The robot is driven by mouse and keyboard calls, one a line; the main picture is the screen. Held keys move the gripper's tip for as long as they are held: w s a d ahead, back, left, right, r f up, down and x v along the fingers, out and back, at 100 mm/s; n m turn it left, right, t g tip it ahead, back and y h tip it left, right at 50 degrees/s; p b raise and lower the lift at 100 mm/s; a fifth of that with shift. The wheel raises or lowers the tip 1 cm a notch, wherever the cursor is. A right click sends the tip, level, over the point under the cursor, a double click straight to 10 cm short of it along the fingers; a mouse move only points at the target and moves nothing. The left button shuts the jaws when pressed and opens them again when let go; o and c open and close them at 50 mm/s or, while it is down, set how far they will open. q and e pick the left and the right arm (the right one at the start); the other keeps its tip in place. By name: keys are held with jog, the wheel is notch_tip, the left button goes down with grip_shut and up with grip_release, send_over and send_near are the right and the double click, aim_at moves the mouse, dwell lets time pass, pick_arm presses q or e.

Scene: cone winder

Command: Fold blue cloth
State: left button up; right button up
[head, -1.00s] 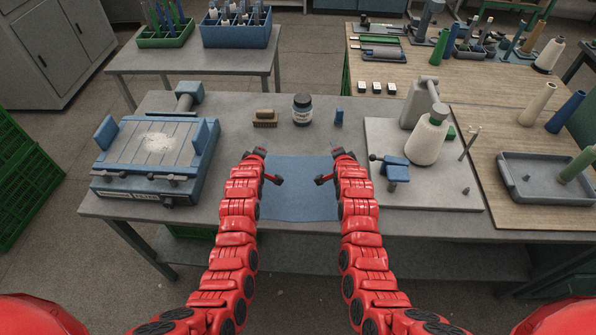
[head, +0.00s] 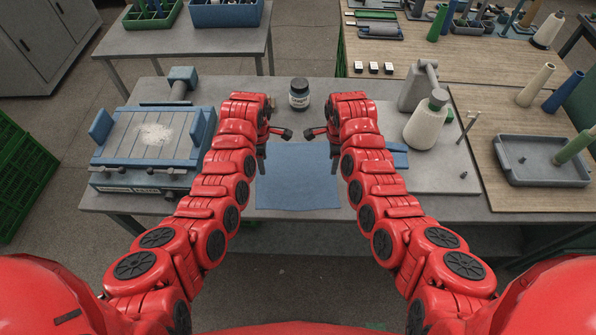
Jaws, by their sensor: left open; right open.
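The blue cloth (head: 298,180) lies flat and spread out on the grey bench, in the middle of the head view. Its near edge reaches about the bench's front edge. The two grippers point toward each other near the far edge. I cannot tell whether either touches the cloth. My forearms hide parts of the cloth's left and right edges.
A dark jar (head: 299,94) stands just beyond the cloth. A blue clamping fixture (head: 153,140) is at the left. At the right, a board (head: 455,170) bears a white cone (head: 427,122) and a blue part (head: 399,155) partly behind my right arm. The grey bench (head: 320,92) is bare around the jar.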

pick_arm(q)
notch_tip(320, 180, down, 2)
jog(key=shift+w+f, duration=0.1)
jog(key=shift+f, duration=0.15)
pick_arm(e)
notch_tip(320, 180, down, 2)
jog(key=shift+w+f, duration=0.1)
jog(key=shift+f, duration=0.1)
pick_arm(q)
jog(key=shift+f, duration=0.7)
pick_arm(e)
jog(key=shift+f, duration=0.7)
pick_arm(q)
jog(key=shift+f, duration=0.2)
pick_arm(e)
jog(key=shift+f, duration=0.25)
pick_arm(q)
jog(key=shift+c, duration=0.8)
pick_arm(e)
jog(key=shift+c, duration=0.8)
pick_arm(q)
grip_shut()
pick_arm(e)
grip_shut()
jog(key=shift+r, duration=0.15)
